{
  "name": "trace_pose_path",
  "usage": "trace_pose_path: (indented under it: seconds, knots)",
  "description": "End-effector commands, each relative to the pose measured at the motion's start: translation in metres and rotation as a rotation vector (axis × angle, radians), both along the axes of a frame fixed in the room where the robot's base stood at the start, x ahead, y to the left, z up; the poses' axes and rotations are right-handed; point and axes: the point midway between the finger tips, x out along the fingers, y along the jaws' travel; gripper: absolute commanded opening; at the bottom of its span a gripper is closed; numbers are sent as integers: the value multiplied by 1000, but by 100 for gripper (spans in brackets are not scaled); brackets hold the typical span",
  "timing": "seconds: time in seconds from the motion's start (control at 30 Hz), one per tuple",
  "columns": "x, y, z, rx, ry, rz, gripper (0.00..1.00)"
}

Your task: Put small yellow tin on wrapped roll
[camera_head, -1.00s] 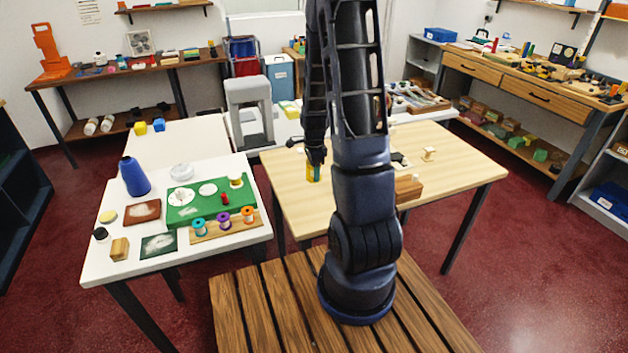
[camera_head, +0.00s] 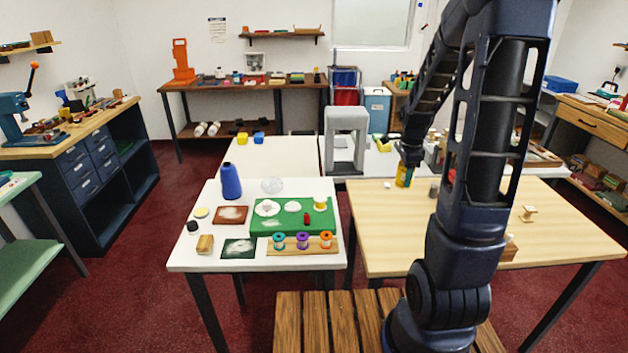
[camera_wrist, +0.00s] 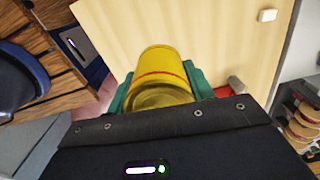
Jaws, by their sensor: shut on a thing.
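The small yellow tin (camera_head: 403,177) is in my gripper (camera_head: 405,168), above the far left part of the light wood table (camera_head: 385,225). In the wrist view the tin (camera_wrist: 163,72) is a yellow cylinder with a thin red line around it, held between the green fingers of my gripper (camera_wrist: 160,88). I cannot tell for sure which thing is the wrapped roll. A small pale and yellow cylinder (camera_head: 320,203) stands on the green mat (camera_head: 285,222) on the white table, apart from the tin.
A grey arch-shaped stand (camera_head: 346,135) is behind. A small grey cylinder (camera_head: 433,190) stands on the wood table.

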Motion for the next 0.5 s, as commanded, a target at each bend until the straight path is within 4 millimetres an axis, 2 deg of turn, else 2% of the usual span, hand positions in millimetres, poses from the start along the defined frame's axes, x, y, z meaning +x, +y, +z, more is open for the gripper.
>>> trace_pose_path:
  seconds: [0.13, 0.23, 0.37, 0.5]
  knots:
    - [22, 15, 6, -2, -1, 39, 21]
    - [49, 37, 13, -5, -2, 89, 21]
    - [89, 76, 25, -7, -1, 169, 21]
    - [127, 123, 36, -9, -2, 254, 21]
